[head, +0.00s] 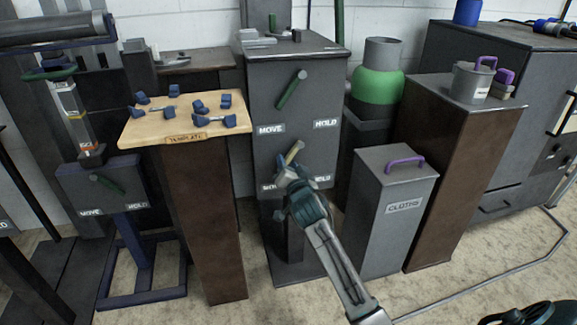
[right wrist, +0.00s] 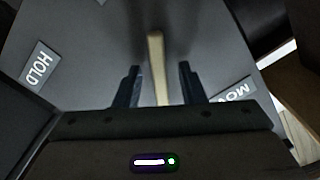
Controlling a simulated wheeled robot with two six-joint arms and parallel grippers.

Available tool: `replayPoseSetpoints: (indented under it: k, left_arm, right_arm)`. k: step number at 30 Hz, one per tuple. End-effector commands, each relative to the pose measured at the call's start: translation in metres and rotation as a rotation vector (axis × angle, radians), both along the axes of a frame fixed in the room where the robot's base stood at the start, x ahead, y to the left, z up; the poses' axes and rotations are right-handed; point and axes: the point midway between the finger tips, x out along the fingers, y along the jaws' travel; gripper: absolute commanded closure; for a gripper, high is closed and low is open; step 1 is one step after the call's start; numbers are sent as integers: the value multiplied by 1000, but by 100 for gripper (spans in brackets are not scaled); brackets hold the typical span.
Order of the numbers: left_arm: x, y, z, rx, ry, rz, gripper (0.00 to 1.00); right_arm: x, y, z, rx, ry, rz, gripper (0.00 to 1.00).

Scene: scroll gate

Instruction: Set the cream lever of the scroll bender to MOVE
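The cream lever (head: 294,152) is on the front of the tall grey cabinet (head: 262,104), below a green lever (head: 291,90). My right gripper (head: 287,178) is at the cream lever and hides its lower part in the head view. In the right wrist view the cream lever (right wrist: 157,65) stands between the two open fingers of my right gripper (right wrist: 159,84), with a gap on each side. A HOLD plate (right wrist: 42,66) is at the left there and a partly cut MOVE plate (right wrist: 235,92) at the right. My left gripper is not in view.
A wooden-topped stand (head: 140,129) with blue parts is left of the cabinet. A grey box labelled CLOTHS (head: 395,235) with a purple handle is at the right. A smaller grey panel (head: 100,190) with another green lever is far left.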

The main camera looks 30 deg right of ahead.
Motion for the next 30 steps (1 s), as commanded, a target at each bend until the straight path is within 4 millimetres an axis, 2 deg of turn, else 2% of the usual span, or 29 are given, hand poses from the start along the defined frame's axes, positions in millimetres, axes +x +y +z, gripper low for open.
replayPoseSetpoints:
  k: [5, 18, 24, 30]
  left_arm:
    - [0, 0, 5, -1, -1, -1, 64]
    - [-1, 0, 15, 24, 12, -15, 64]
    - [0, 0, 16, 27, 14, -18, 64]
    - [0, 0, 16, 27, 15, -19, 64]
  right_arm:
    - [-12, 3, 0, -1, 2, 0, 64]
    - [-89, 21, 0, 1, 2, 0, 64]
    - [-104, 25, 0, 1, 0, 0, 64]
    - [-105, 25, 0, 1, 0, 0, 64]
